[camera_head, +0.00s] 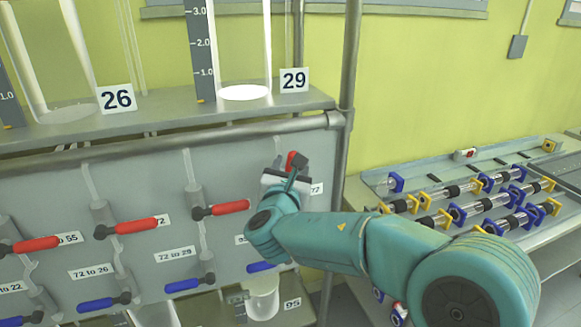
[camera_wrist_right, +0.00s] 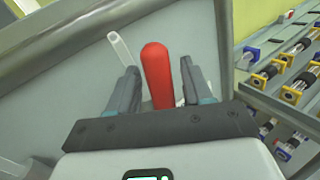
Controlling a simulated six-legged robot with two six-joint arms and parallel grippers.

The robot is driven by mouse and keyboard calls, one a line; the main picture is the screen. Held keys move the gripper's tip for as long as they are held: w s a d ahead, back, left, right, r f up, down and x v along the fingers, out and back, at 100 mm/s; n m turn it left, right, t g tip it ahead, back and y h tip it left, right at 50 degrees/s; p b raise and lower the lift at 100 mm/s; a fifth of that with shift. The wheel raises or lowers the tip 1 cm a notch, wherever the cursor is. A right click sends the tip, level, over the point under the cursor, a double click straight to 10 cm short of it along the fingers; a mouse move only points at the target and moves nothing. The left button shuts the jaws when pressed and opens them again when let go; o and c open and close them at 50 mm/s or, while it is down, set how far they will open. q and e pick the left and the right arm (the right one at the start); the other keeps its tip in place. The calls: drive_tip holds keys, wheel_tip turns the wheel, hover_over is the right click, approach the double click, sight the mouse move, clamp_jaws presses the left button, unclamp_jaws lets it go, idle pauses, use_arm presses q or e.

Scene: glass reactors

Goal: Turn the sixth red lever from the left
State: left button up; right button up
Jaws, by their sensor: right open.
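Red levers stand in a row on the grey panel (camera_head: 150,261) in the head view. Three of them point right: one at the left (camera_head: 35,244), one in the middle (camera_head: 138,226) and one further right (camera_head: 228,207). The rightmost visible red lever (camera_head: 291,160) is mostly hidden behind my right gripper (camera_head: 297,168). In the right wrist view this red lever (camera_wrist_right: 157,75) stands roughly upright between the two fingers of my right gripper (camera_wrist_right: 160,72). The fingers are open, with a gap on each side of the lever. My left gripper is not in view.
Blue levers (camera_head: 190,285) sit below the red ones. A shelf (camera_head: 180,108) with glass vessels and signs 26 and 29 is above. A vertical pole (camera_head: 345,100) stands at the panel's right end. A rack of tubes (camera_head: 455,187) is to the right.

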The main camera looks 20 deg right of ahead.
clamp_jaws()
drive_tip(key=shift+d+f, duration=0.1)
drive_tip(key=d+f+m+g+y+b, duration=0.3)
drive_tip(key=d+f+m+y+b, duration=0.2)
drive_tip(key=m, duration=0.6)
drive_tip(key=shift+d+f+g+y, duration=0.45)
drive_tip(key=shift+f+y, duration=0.45)
drive_tip(key=shift+f, duration=0.15)
drive_tip(key=shift+w+f, duration=0.1)
